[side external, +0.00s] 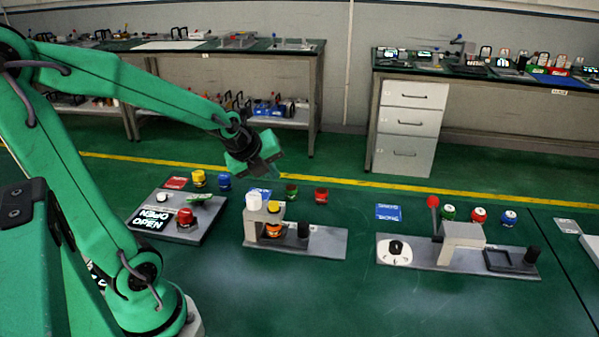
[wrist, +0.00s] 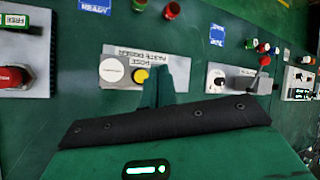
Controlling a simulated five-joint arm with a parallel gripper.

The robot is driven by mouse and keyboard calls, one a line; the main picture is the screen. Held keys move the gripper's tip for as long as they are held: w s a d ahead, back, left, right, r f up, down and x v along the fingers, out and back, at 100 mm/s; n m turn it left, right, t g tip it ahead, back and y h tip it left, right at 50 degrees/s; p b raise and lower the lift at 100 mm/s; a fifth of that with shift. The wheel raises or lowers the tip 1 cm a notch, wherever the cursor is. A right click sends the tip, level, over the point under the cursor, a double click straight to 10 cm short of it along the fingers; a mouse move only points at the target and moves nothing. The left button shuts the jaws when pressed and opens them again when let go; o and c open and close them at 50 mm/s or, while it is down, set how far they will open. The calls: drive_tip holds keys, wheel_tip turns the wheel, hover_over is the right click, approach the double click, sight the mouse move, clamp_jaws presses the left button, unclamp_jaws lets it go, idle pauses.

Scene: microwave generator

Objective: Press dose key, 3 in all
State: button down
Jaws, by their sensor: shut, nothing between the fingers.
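The paste doser (side external: 322,243) is a grey base with a raised block, in the middle of the bench in the side view. On its top are a white round cap (side external: 253,201) and a yellow key (side external: 273,207). In the wrist view the yellow key (wrist: 140,76) sits by an upside-down DOSE label, right of the white cap (wrist: 112,71). My gripper (side external: 270,172) is shut and empty, above and behind the doser in the side view. In the wrist view its fingers (wrist: 167,82) are just right of the yellow key, partly covering the panel. I see no contact.
Left of the doser is a grey unit with a lit OPEN display (side external: 153,218) and a red button (side external: 185,217). To the right is a station with a red-knobbed lever (side external: 433,202). Several coloured jars, including a red one (side external: 321,195), stand behind the doser.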

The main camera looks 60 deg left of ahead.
sight(272, 205)
drive_tip(key=shift+f, duration=2.7)
drive_tip(key=shift+a+f, duration=0.1)
drive_tip(key=shift+f, duration=0.35)
drive_tip(key=shift+r, duration=0.6)
idle(0.7)
drive_tip(key=shift+r, duration=2.4)
drive_tip(key=s+d+r+n+h, duration=0.1)
drive_tip(key=s+d+r+n, duration=0.2)
drive_tip(key=n, duration=0.8)
drive_tip(key=s+d+r+n+g+h, duration=0.1)
drive_tip(key=s+d+r+n, duration=0.2)
drive_tip(key=s+d+n, duration=0.4)
drive_tip(key=d+n, duration=0.1)
drive_tip(key=n, duration=0.3)
drive_tip(key=shift+s+d, duration=0.4)
